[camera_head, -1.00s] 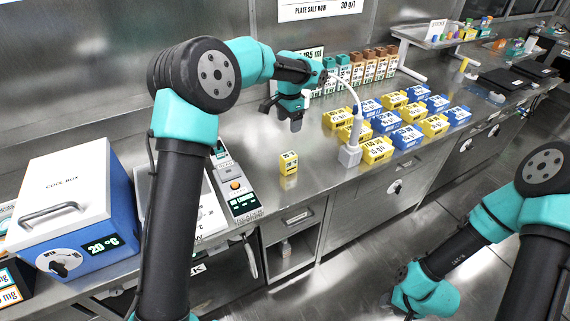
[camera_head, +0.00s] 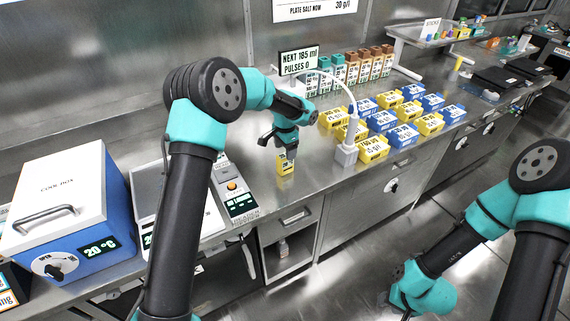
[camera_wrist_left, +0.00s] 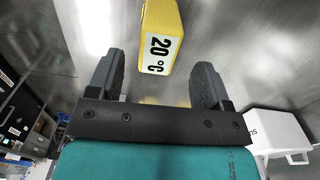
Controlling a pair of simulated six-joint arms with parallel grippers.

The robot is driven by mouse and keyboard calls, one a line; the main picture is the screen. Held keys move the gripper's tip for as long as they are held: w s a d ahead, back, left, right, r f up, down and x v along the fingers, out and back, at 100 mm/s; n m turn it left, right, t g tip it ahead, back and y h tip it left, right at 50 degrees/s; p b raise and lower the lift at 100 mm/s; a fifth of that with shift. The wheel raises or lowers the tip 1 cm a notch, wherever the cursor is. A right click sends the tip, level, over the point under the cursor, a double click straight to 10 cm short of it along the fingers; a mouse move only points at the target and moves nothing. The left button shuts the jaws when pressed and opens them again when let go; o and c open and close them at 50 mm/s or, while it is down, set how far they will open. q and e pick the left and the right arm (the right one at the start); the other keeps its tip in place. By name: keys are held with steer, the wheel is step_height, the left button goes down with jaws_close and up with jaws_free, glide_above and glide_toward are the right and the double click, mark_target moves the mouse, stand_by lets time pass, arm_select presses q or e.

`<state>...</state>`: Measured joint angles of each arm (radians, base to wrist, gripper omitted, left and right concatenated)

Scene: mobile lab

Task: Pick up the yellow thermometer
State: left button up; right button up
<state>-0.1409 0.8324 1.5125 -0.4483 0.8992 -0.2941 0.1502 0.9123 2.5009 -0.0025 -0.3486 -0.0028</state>
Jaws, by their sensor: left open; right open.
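The yellow thermometer (camera_head: 285,168) is a small yellow block standing on the steel bench. In the left wrist view the thermometer (camera_wrist_left: 160,38) shows a white face reading 20 °C. My left gripper (camera_head: 283,150) is open just above the thermometer and partly covers its top in the head view. In the left wrist view its two dark fingers (camera_wrist_left: 156,80) are spread, with the thermometer's lower end at the gap between them. I cannot tell whether they touch it. In the head view my right arm hangs at the lower right; its gripper fingers are not clearly visible.
A device with an orange button (camera_head: 233,187) lies left of the thermometer. A blue and white cool box (camera_head: 62,205) stands at the far left. A white post with a curved tube (camera_head: 347,153) and rows of blue and yellow boxes (camera_head: 403,135) stand to the right.

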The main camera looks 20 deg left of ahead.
arm_select(q)
steer(key=shift+f, duration=0.1)
steer(key=shift+s+f, duration=0.15)
steer(key=shift+f, duration=2.4)
steer(key=c, duration=1)
steer(key=shift+r, duration=1.75)
steer(key=s+d, duration=0.1)
steer(key=s, duration=0.4)
steer(key=s+d+r, duration=0.1)
steer(key=s+d, duration=0.1)
steer(key=s, duration=0.3)
steer(key=s+d, duration=0.1)
steer(key=s, duration=0.4)
steer(key=shift+s+d+r, duration=0.2)
steer(key=shift+r, duration=0.05)
